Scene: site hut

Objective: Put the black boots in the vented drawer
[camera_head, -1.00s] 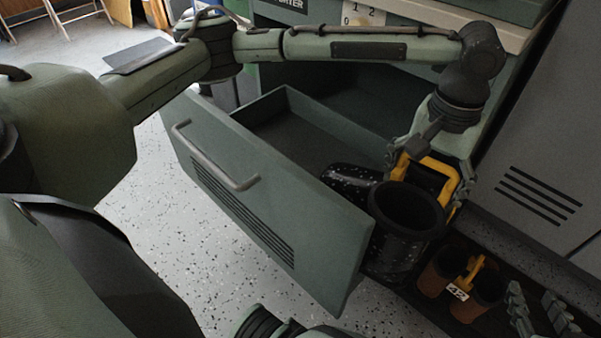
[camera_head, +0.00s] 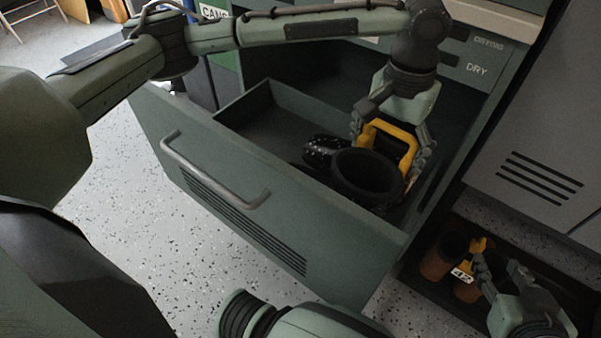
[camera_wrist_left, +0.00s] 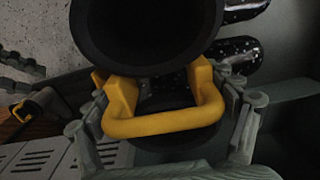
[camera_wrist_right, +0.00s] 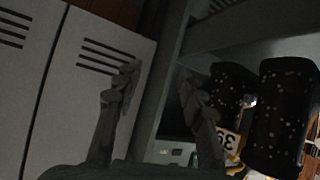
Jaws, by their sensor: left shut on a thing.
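The pair of black boots, speckled white, shows in the head view (camera_head: 366,172) with an open top and a toe pointing left. My left gripper (camera_head: 392,145) is shut on their yellow handle, also seen in the left wrist view (camera_wrist_left: 165,122). The boots are over or inside the open vented drawer (camera_head: 330,232), behind its slotted front; I cannot tell whether they touch its floor. My right gripper (camera_head: 503,268) is open and empty, low at the right beside the brown boots. Its wrist view shows the black boots (camera_wrist_right: 283,115) with a numbered tag.
Brown boots (camera_head: 440,262) with a yellow handle and a "42" tag stand on a dark tray right of the drawer. A grey vented locker (camera_head: 545,110) stands at the right. The left part of the drawer is empty. Speckled floor (camera_head: 110,200) is clear at the left.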

